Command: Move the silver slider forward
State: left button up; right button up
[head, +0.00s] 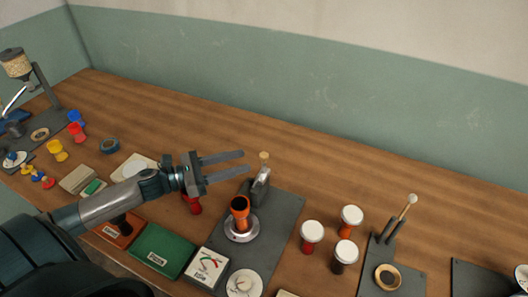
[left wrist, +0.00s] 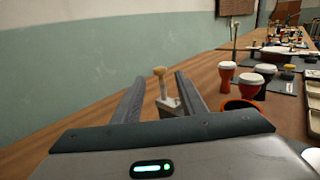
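The silver slider (head: 262,177) is a small metal piece on a dark grey upright block, with a pale wooden knob (head: 264,156) above it. My left gripper (head: 246,161) reaches in from the left, its two fingers parallel, apart and empty, with the tips just left of the knob in the head view. In the left wrist view the knob (left wrist: 160,72) and the silver slider (left wrist: 168,103) show between the open fingers (left wrist: 160,80). I cannot tell whether a finger touches them. My right gripper is in neither view.
Several white-topped drums (head: 312,232) stand to the right. A green box (head: 162,250) and a white card box (head: 207,267) lie near the front edge. The table behind is clear.

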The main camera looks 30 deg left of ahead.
aim_at(264, 155)
pick_arm(q)
jog(key=shift+p+x, duration=1.5)
jog(key=shift+x, duration=2.75)
